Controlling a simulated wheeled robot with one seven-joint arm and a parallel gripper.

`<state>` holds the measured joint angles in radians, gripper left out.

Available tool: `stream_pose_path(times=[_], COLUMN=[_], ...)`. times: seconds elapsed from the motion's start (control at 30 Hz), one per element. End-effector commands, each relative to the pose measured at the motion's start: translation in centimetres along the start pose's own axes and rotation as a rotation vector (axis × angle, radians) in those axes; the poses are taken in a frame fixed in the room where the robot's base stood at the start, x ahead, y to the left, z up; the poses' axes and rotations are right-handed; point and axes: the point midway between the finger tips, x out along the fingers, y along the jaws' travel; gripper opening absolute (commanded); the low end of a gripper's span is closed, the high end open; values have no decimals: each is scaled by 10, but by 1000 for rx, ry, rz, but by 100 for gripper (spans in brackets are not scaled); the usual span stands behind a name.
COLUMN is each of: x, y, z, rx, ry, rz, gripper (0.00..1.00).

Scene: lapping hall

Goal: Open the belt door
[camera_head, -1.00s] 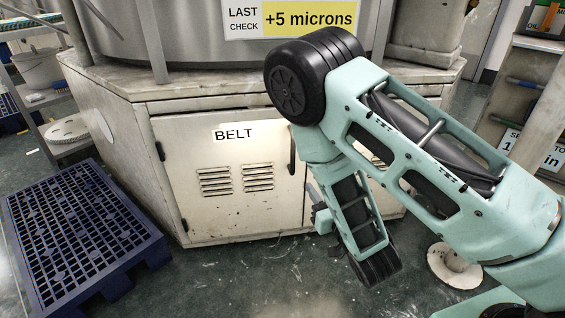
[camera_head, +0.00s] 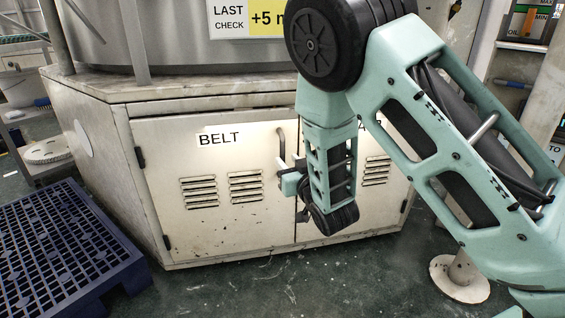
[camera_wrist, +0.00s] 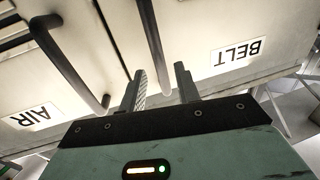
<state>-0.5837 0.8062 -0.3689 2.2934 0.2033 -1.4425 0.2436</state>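The belt door (camera_head: 205,222) is a cream cabinet panel with a BELT label and louvred vents. It looks shut, flush with the cabinet front. Its upright bar handle (camera_head: 281,143) is at the door's right edge, with its lower part hidden behind my gripper (camera_head: 287,181). The wrist view is turned over: the belt door (camera_wrist: 202,22) is on the right and its dark handle (camera_wrist: 151,38) runs down towards the gap between my fingers. My gripper (camera_wrist: 160,72) is open. The handle appears between or just beyond the fingertips; contact cannot be told.
The AIR door (camera_wrist: 52,88) adjoins the belt door, with its own dark handle (camera_wrist: 72,67). A blue pallet (camera_head: 68,245) lies on the floor at left. A round floor post base (camera_head: 458,278) stands at right. Floor before the belt door is clear.

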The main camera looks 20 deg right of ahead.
Motion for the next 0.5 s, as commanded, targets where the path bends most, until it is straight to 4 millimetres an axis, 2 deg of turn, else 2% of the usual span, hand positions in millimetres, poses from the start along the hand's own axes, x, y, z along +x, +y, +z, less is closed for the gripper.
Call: stream_pose_path(times=[0.03, 0.2, 0.5], x=[10, 33, 45], y=[0, 0, 0], z=[2, 2, 0], rx=[0, 0, 0], ry=[4, 2, -1], rz=[-1, -1, -1], gripper=[32, 32, 32])
